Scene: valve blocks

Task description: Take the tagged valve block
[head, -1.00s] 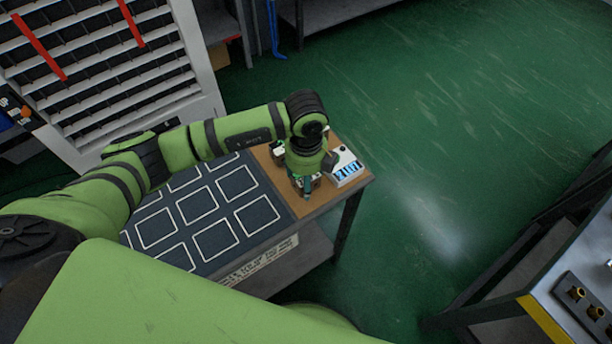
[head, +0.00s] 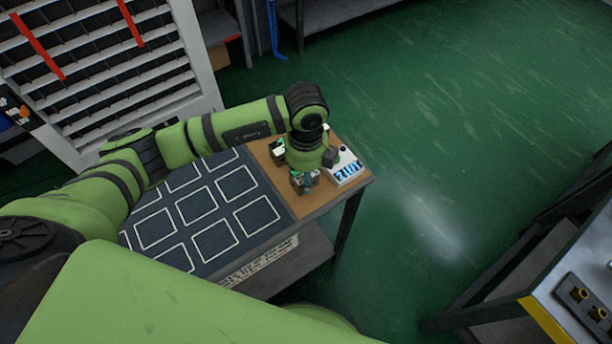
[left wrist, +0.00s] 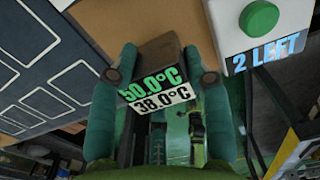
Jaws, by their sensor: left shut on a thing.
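My left gripper (head: 307,184) is over the wooden end of the table, at the end of the green arm. In the left wrist view its two fingers (left wrist: 168,68) are closed on both sides of a dark brownish valve block (left wrist: 158,52). The block has a green "50.0°C" reading and, below it, a white strip reading "38.0°C". In the head view the held block (head: 299,183) is partly hidden by the gripper. I cannot make out which block bears a tag. My right gripper is not in view.
A white box (head: 347,167) with a green button and "2 LEFT" (left wrist: 266,55) stands right of the gripper. A dark mat (head: 238,185) with empty white-outlined squares covers the table's left part. A slotted rack stands behind left. Open green floor lies to the right.

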